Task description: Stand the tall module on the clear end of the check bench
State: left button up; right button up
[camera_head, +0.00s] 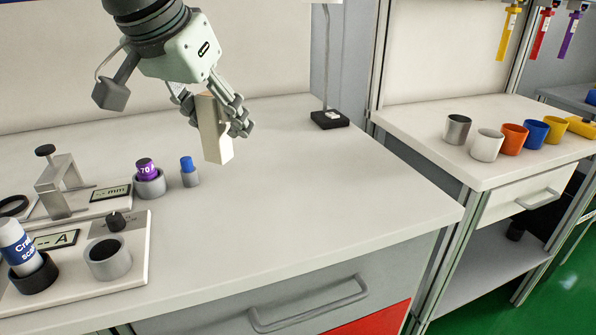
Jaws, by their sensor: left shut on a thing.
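The tall module (214,138) is a cream, upright block. My left gripper (217,108) comes down from the top and is shut on its upper part, with fingers on both sides. The module appears to be held above or at the surface of the check bench (330,190); I cannot tell whether its lower end touches. The bare right end of the bench lies to the right of the module. My right gripper is not in view.
Gauges and fixtures with a purple-capped piece (146,170) and a blue-capped piece (188,168) occupy the bench's left end. A black lamp base (330,119) stands at the back. Several coloured cups, including an orange cup (513,139), stand on a separate bench at right.

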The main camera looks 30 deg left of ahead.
pick_arm(q)
jog(key=w+d+f, duration=0.2)
jog(key=w+d+f+b, duration=0.1)
jog(key=w+d+f, duration=0.1)
jog(key=d, duration=0.1)
jog(key=w+d+f, duration=0.2)
jog(key=d, duration=0.1)
jog(key=shift+c, duration=0.2)
notch_tip(320, 180, down, 3)
jog(key=shift+f+b, duration=0.1)
jog(key=shift+b, duration=0.35)
jog(key=shift+f, duration=0.35)
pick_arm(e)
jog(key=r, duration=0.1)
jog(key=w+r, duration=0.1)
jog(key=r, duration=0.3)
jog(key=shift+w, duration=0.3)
pick_arm(q)
jog(key=shift+f, duration=0.15)
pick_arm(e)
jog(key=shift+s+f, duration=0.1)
pick_arm(q)
jog(key=o, duration=1.3)
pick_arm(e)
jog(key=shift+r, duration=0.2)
